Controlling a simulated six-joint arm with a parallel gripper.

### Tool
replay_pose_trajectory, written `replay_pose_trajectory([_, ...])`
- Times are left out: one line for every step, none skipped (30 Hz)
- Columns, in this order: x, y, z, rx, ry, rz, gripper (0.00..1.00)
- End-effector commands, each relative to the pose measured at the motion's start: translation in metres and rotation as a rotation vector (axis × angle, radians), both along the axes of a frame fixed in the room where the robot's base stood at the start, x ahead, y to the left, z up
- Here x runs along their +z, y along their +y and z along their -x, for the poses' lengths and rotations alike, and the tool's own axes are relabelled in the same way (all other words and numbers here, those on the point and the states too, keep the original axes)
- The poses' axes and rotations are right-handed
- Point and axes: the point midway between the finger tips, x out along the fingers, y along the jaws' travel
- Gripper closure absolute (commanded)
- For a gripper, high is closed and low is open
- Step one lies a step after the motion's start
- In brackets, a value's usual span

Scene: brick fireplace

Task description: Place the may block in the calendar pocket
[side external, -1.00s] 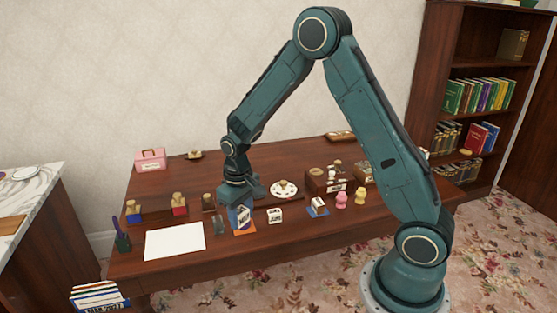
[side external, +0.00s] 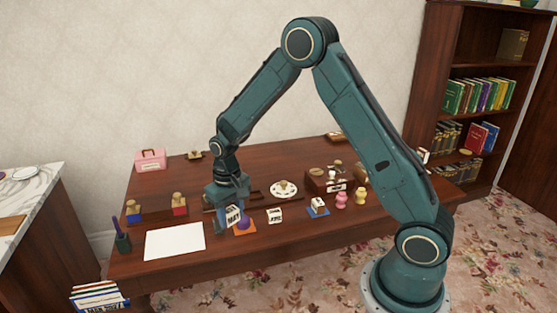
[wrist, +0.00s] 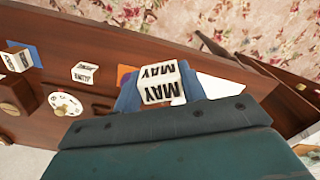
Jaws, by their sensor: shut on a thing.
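The May block (side external: 233,215) is a white cube with black MAY lettering. My gripper (side external: 229,210) is shut on it and holds it beside an orange mat with a purple round thing (side external: 244,224). In the wrist view the block (wrist: 160,84) sits between my two blue fingers (wrist: 160,92), MAY showing on two faces. A blue stand with a white block (side external: 318,206), perhaps the calendar, is to the right; it also shows at the left of the wrist view (wrist: 18,60). I cannot make out its pocket.
A white June block (side external: 275,215) stands between my gripper and the blue stand. A white plate (side external: 284,189), a wooden box (side external: 330,179) and pink and yellow figures (side external: 342,199) are to the right. A white sheet (side external: 174,241) and stamps (side external: 179,204) are to the left.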

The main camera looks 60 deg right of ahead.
Motion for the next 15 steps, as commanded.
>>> replay_pose_trajectory([0.001,-0.013,-0.008,-0.063,-0.001,0.0,0.81])
replay_pose_trajectory([0.002,-0.02,-0.013,-0.104,-0.002,0.0,0.81])
replay_pose_trajectory([0.004,-0.03,-0.019,-0.159,-0.002,0.0,0.81])
replay_pose_trajectory([0.005,-0.038,-0.024,-0.202,-0.002,0.0,0.81])
replay_pose_trajectory([0.006,-0.046,-0.027,-0.245,-0.001,0.0,0.81])
replay_pose_trajectory([0.008,-0.057,-0.033,-0.303,-0.002,0.0,0.81])
replay_pose_trajectory([0.01,-0.065,-0.037,-0.345,-0.002,0.0,0.81])
replay_pose_trajectory([0.011,-0.074,-0.04,-0.389,-0.002,0.0,0.81])
replay_pose_trajectory([0.013,-0.085,-0.045,-0.445,-0.002,0.0,0.81])
replay_pose_trajectory([0.014,-0.094,-0.047,-0.489,-0.002,0.0,0.81])
replay_pose_trajectory([0.016,-0.102,-0.05,-0.531,-0.002,0.0,0.81])
replay_pose_trajectory([0.017,-0.114,-0.053,-0.588,-0.001,0.0,0.81])
replay_pose_trajectory([0.019,-0.123,-0.056,-0.631,-0.002,0.0,0.81])
replay_pose_trajectory([0.021,-0.132,-0.058,-0.674,-0.002,0.0,0.81])
replay_pose_trajectory([0.023,-0.144,-0.06,-0.73,-0.002,0.0,0.81])
